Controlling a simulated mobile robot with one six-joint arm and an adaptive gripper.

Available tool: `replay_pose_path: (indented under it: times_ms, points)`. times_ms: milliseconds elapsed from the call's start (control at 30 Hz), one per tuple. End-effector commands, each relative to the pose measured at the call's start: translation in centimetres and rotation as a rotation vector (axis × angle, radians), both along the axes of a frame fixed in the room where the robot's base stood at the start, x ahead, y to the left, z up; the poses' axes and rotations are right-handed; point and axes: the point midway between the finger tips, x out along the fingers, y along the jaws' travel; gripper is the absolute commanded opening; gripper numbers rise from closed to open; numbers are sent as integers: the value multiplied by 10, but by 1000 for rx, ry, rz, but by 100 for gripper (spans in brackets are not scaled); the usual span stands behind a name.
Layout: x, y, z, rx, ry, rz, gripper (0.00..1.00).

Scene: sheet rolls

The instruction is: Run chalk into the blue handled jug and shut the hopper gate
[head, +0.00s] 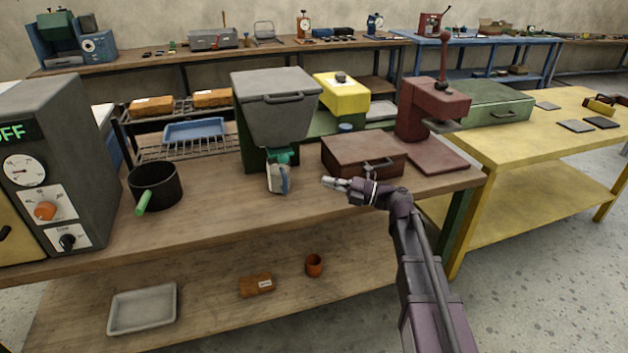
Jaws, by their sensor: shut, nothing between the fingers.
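The grey hopper (277,106) stands on a green stand near the middle of the wooden bench. A small teal-green outlet part (283,154) sits under it; I cannot tell whether the gate is open or shut. A small blue and off-white jug (278,180) stands on the bench below the outlet. Its inside is too small to see, so any chalk in it cannot be told. My gripper (327,182) is shut and empty, to the right of the jug and apart from it, in front of the brown box.
A brown lidded box (362,156) and a dark red press (432,105) stand right of the hopper. A black pot (155,185) with a green handle and a grey control unit (60,170) stand left. Bare bench (225,210) lies between pot and jug.

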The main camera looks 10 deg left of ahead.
Motion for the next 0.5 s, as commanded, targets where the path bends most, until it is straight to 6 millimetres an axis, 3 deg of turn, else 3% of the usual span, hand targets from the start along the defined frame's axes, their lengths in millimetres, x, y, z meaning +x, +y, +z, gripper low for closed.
replay_pose_path:
  times_ms: [200, 500]
  points:
    - [-1, -15, -2, 0, 0, 1, 0]
    - [-1, -18, -3, 0, 1, 2, 0]
